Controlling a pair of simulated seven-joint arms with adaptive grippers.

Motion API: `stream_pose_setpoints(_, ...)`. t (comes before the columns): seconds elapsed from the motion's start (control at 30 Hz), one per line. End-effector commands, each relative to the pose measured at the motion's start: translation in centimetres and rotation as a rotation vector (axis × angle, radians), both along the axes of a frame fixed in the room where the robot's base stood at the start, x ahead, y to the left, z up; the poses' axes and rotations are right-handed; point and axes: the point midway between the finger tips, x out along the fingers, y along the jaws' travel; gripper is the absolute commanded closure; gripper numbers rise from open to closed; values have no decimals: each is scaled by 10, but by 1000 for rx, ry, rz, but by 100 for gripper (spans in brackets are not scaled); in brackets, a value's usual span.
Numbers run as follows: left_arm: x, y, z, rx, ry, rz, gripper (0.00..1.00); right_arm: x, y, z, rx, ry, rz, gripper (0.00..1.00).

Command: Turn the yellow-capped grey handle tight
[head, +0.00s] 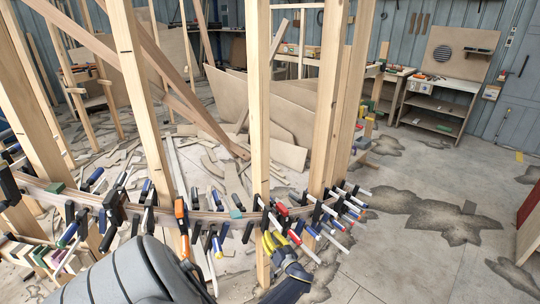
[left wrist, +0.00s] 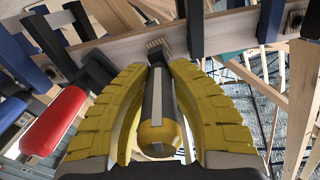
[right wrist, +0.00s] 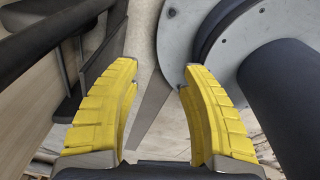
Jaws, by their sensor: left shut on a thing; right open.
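In the left wrist view, the grey handle (left wrist: 158,100) with its rounded yellow cap (left wrist: 158,138) lies lengthwise between the yellow fingers of my left gripper (left wrist: 158,118). The gripper is shut on it, and the cap faces the camera. The handle's far end meets a clamp part at the wooden stringer (left wrist: 115,48). In the head view, my left gripper (head: 274,243) is just below the curved row of clamps, and I cannot make out the handle in its fingers. My right gripper (right wrist: 155,105) is open in the right wrist view, with nothing between its fingers.
A red clamp handle (left wrist: 55,120) is close beside my left gripper. Clamps with blue, orange and red handles line the curved stringer (head: 165,207). Upright wooden posts (head: 258,130) rise through it. Offcuts lie behind; the concrete floor (head: 400,255) at right is mostly clear.

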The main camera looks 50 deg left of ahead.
Motion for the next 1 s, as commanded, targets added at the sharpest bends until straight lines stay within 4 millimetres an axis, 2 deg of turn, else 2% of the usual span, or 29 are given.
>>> stream_pose_setpoints(1.0,3,0,-3,191,944,-1,100,0,-6,0,-5,-1,1,56)
